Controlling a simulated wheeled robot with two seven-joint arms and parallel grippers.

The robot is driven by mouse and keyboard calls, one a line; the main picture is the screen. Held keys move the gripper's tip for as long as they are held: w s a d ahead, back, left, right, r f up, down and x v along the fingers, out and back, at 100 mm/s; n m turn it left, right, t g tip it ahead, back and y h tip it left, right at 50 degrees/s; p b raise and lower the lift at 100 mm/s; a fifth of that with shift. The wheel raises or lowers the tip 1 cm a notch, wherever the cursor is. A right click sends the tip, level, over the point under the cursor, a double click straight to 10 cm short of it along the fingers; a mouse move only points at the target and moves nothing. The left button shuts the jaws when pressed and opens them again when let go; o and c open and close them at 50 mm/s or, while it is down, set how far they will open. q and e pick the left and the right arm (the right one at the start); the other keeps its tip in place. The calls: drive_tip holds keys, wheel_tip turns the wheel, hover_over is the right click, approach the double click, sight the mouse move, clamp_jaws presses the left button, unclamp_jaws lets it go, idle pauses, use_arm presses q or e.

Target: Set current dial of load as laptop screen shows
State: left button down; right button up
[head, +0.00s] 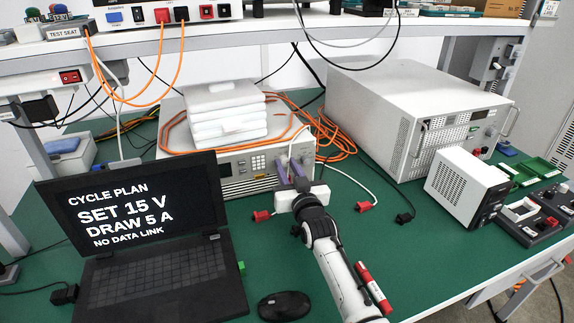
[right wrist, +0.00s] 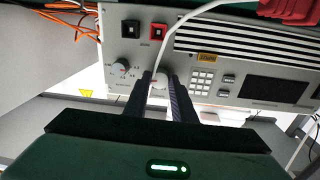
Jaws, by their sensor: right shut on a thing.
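The laptop screen (head: 130,212) at the left reads "CYCLE PLAN, SET 15 V, DRAW 5 A, NO DATA LINK". The load (head: 240,166), a pale bench instrument with keypad, dark display and vent slots, stands behind the laptop. My right gripper (head: 291,174) is at the right end of its front panel. In the right wrist view, its two dark fingers are shut on a pale round dial (right wrist: 158,84); the fingers partly hide it and its marks. Another knob (right wrist: 122,68) with a printed scale sits beside it, free of the fingers. My left gripper is out of view.
White stacked blocks (head: 226,113) sit on the load. A large grey cabinet unit (head: 400,105) and a smaller white box (head: 462,187) stand to the right. Red-ended leads, a mouse (head: 284,305) and a red marker (head: 373,286) lie on the green mat. A shelf (head: 250,36) hangs above.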

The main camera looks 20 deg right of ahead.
drive_tip(key=shift+m, duration=1)
drive_tip(key=o, duration=1.1)
drive_tip(key=shift+c, duration=0.2)
drive_tip(key=shift+p, duration=0.35)
